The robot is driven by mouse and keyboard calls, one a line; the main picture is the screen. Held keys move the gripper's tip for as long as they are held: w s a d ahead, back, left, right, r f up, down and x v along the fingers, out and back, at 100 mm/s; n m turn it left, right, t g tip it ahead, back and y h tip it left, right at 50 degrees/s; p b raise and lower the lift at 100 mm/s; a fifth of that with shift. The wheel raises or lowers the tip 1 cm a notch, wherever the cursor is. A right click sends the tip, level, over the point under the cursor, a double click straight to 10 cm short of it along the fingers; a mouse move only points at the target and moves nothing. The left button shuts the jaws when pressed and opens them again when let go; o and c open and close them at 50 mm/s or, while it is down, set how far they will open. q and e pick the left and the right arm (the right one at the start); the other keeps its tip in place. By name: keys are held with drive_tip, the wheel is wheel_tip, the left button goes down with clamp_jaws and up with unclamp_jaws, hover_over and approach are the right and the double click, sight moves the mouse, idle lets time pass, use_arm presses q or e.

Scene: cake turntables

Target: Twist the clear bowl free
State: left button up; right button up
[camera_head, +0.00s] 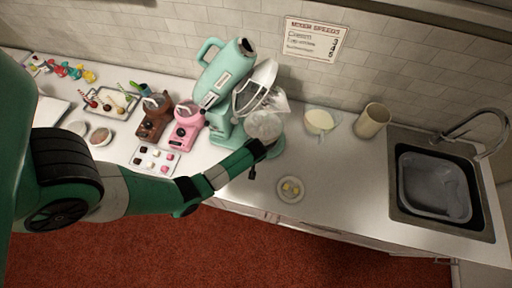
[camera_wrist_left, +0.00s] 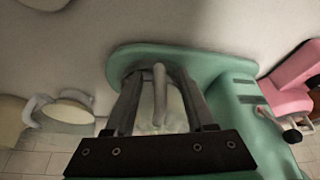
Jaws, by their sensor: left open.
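The clear bowl (camera_head: 263,124) sits on the base of the mint green stand mixer (camera_head: 224,75), whose head is tilted up with the beater above the bowl. My left gripper (camera_head: 256,148) is at the bowl's front side. In the left wrist view, my left gripper (camera_wrist_left: 156,90) is open, with one finger on each side of the bowl's upright handle (camera_wrist_left: 160,95). The glassy bowl (camera_wrist_left: 151,124) shows behind the handle, partly hidden by the fingers and gripper body. I cannot tell whether either finger touches the handle. My right gripper is not in view.
A pink mixer (camera_head: 184,128) and a brown one (camera_head: 153,120) stand left of the mint mixer. A bowl of pale contents (camera_head: 320,121) and a beige cup (camera_head: 371,120) stand right. A small plate (camera_head: 290,189) lies in front; the counter right of it is clear up to the sink (camera_head: 440,185).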

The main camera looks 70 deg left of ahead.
use_arm(q)
drive_tip(key=shift+a+f, duration=0.1)
drive_tip(key=shift+f, duration=0.1)
clamp_jaws()
idle(1.3)
drive_tip(key=shift+w+d+n+g, duration=0.3)
drive_tip(key=shift+w+d+n, duration=0.1)
drive_tip(key=shift+w+n, duration=0.3)
drive_tip(key=shift+w+d+n, duration=0.3)
drive_tip(key=shift+w+n, duration=0.45)
drive_tip(key=shift+n, duration=0.05)
